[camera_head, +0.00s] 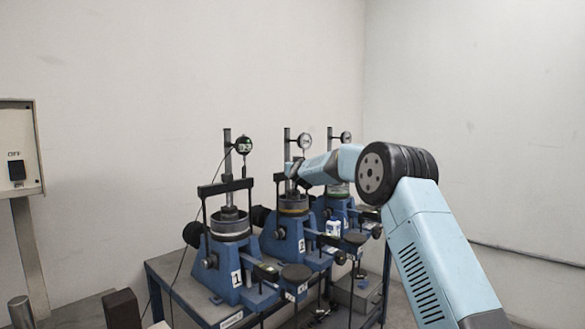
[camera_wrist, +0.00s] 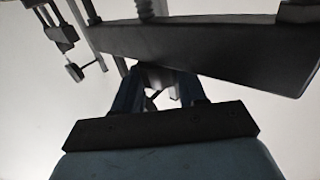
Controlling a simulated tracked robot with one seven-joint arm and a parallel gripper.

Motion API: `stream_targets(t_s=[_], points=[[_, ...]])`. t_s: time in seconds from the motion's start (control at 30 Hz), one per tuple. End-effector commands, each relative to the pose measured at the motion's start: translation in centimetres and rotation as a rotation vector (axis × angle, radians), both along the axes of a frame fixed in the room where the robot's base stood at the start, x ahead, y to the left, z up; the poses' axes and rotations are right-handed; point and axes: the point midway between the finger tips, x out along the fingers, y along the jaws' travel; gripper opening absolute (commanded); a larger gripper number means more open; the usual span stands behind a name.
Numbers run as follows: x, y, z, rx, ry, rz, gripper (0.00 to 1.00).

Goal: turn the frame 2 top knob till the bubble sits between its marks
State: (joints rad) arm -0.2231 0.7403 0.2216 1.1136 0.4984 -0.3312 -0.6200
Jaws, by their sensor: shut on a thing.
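Frame 2 (camera_head: 281,246) is the middle of three blue lever frames in the head view, with a dial gauge (camera_head: 304,141) on its post. My gripper (camera_head: 291,171) is at the upper part of this frame, below the dial. In the wrist view my gripper (camera_wrist: 158,76) has its two blue fingers just under a dark crossbar (camera_wrist: 215,45). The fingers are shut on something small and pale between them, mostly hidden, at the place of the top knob. The bubble and its marks cannot be made out in either view.
Frame 1 (camera_head: 224,262) stands in front to the left, with its own post and dial (camera_head: 243,145). A third frame (camera_head: 334,207) stands behind to the right. A grey switch box (camera_head: 17,147) is at far left.

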Motion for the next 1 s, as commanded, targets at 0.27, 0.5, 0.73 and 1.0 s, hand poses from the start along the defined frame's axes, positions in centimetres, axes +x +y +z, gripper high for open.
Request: stream_targets(t_s=[0.27,0.5,0.73,1.0], points=[[0.0,-0.1,0.0,-0.001,0.000,-0.001,0.57],[0.0,0.0,0.0,0.000,0.001,0.000,0.67],[-0.5,-0.1,0.0,-0.001,0.001,0.000,0.67],[-3.7,-0.8,0.0,-0.001,0.001,0.001,0.67]])
